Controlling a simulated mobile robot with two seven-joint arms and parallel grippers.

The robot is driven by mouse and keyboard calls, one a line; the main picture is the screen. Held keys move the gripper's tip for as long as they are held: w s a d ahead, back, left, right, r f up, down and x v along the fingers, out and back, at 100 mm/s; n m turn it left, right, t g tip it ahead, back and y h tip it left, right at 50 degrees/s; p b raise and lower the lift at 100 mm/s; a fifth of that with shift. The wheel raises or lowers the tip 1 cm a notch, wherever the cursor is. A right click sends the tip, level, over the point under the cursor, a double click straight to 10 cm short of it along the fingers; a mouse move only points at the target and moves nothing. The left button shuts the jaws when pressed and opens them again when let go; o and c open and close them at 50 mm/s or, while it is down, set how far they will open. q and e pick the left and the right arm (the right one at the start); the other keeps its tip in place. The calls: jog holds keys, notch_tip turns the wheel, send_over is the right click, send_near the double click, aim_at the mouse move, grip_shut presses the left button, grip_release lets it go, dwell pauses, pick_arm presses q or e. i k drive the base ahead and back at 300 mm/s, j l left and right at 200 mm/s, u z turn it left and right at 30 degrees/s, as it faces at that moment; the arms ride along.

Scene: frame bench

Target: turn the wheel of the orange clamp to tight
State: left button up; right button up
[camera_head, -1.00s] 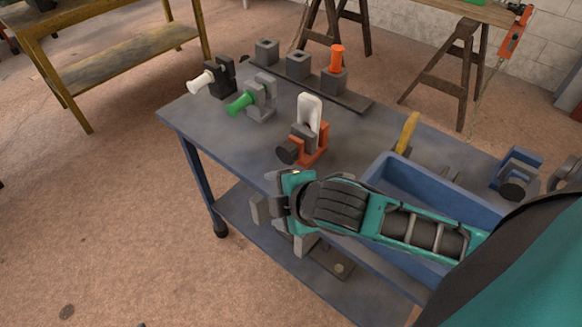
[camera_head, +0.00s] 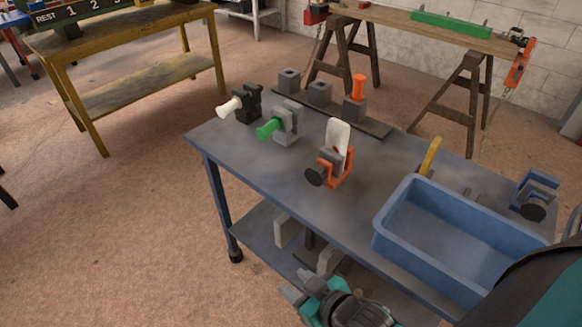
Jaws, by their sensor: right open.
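The orange clamp (camera_head: 346,176) stands on the blue-grey bench (camera_head: 262,172), near its front edge. Its dark round wheel (camera_head: 316,175) faces the front left, and a white upright piece (camera_head: 338,134) sits in its jaws. How tight the wheel is cannot be seen. My right gripper (camera_head: 299,287) is at the bottom of the view, in front of and below the clamp, apart from it. It is open with nothing between its fingers. My left gripper is out of view.
A black clamp (camera_head: 247,104) with a white handle-like part and a grey clamp (camera_head: 287,125) with a green one stand to the left. A blue bin (camera_head: 384,238) and a blue clamp (camera_head: 537,190) are to the right. An orange peg (camera_head: 358,88) stands behind.

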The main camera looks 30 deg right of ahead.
aim_at(315, 173)
jog(key=i+j, duration=0.45)
jog(key=i, duration=0.2)
jog(key=i+j, duration=0.45)
jog(key=i, duration=0.15)
jog(key=i+j+z, duration=0.1)
jog(key=i+j, duration=0.35)
jog(key=i, duration=0.2)
jog(key=i+j+z, duration=0.1)
jog(key=z, duration=2.65)
jog(key=i+j+z, duration=0.15)
jog(key=z, duration=1.35)
jog(key=i+j+z, duration=0.1)
jog(key=j+z, duration=0.35)
